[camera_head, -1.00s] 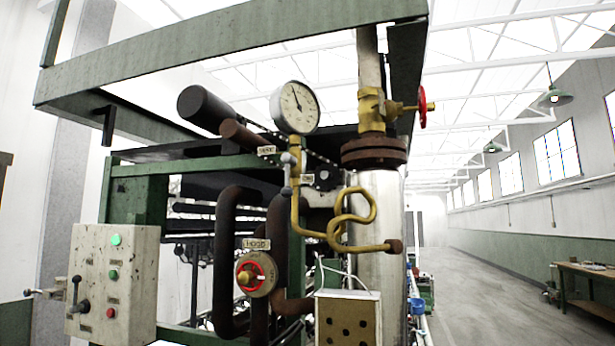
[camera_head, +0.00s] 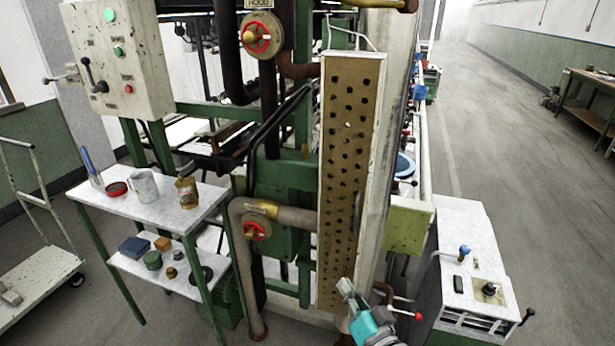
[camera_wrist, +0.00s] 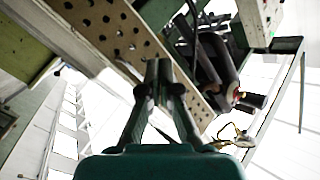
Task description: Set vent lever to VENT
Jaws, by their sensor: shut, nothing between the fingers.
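The VENT label and the grey lever beside it, below the pressure gauge in the earlier head view, are outside the current head view. I cannot pick out the vent lever in the wrist view. My gripper (camera_head: 346,289) is at the bottom of the head view, in front of the lower end of the perforated board (camera_head: 348,150). In the wrist view my gripper (camera_wrist: 160,68) has its fingers together and empty, with the perforated board (camera_wrist: 110,32) behind them. Dark pipes (camera_wrist: 215,75) and a curled brass tube (camera_wrist: 235,138) show to their right.
A lever with a red knob (camera_head: 416,315) is right of my gripper. A red handwheel (camera_head: 257,230) is on a pipe to the left. A shelf table (camera_head: 120,205) holds cans. A control box (camera_head: 125,60) stands upper left, a white cabinet (camera_head: 465,270) at right.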

